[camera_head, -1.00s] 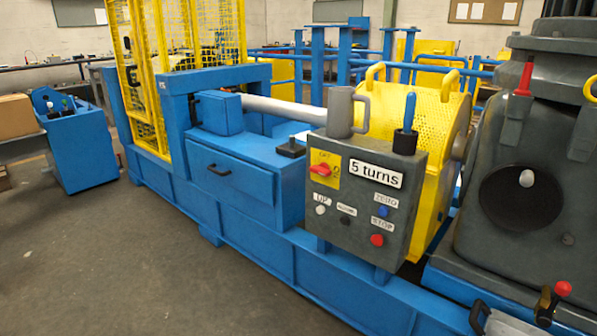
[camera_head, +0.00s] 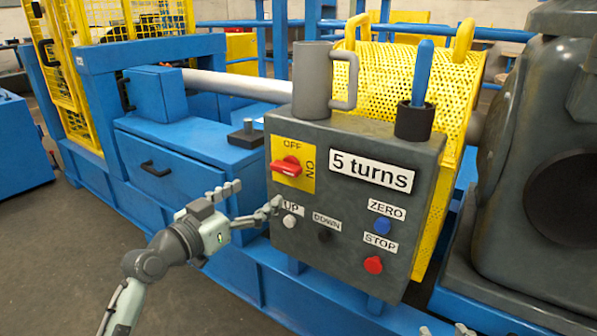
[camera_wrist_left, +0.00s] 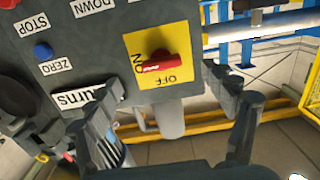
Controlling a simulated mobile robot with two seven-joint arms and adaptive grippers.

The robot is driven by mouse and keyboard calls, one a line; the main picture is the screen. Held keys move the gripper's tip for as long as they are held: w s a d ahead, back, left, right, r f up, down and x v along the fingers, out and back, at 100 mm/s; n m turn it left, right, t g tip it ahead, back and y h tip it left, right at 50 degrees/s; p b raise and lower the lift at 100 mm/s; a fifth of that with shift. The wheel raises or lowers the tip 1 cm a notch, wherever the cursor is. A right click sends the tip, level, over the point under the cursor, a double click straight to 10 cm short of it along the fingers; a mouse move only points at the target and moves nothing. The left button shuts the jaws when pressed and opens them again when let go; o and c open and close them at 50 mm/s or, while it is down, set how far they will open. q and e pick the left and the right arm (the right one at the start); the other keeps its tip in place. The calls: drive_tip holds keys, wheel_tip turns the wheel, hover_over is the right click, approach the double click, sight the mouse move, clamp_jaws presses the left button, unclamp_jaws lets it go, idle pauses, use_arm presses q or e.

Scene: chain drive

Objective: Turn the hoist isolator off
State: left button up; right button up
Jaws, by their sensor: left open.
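The hoist isolator is a red rotary handle (camera_head: 287,166) on a yellow plate (camera_head: 306,181) at the upper left of the grey control box. OFF is marked above it and ON to its right; the handle lies sideways, in line with ON. The handle also shows in the left wrist view (camera_wrist_left: 165,62), upside down. My left gripper (camera_head: 256,198) is open and empty, left of the box and below the handle. In the wrist view its fingers are apart, with the handle beyond them, not touched. Grey tips at the bottom edge look like my right gripper (camera_head: 445,330), mostly cut off.
The box (camera_head: 337,217) carries a "5 turns" sign (camera_head: 371,171) and UP, DOWN, ZERO and STOP buttons. A grey mug (camera_head: 312,85) and a dark cup (camera_head: 414,121) with a blue-handled tool stand on top. A blue drawer unit (camera_head: 180,165) is to the left.

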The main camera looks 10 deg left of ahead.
sight(282, 171)
use_arm(q)
drive_tip(key=x, duration=0.2)
drive_tip(key=r+x, duration=0.1)
drive_tip(key=x, duration=0.5)
drive_tip(key=shift+w+d+r, duration=0.1)
drive_tip(key=shift+r, duration=0.15)
use_arm(e)
drive_tip(key=shift+d, duration=0.35)
use_arm(q)
drive_tip(key=shift+c, duration=0.4)
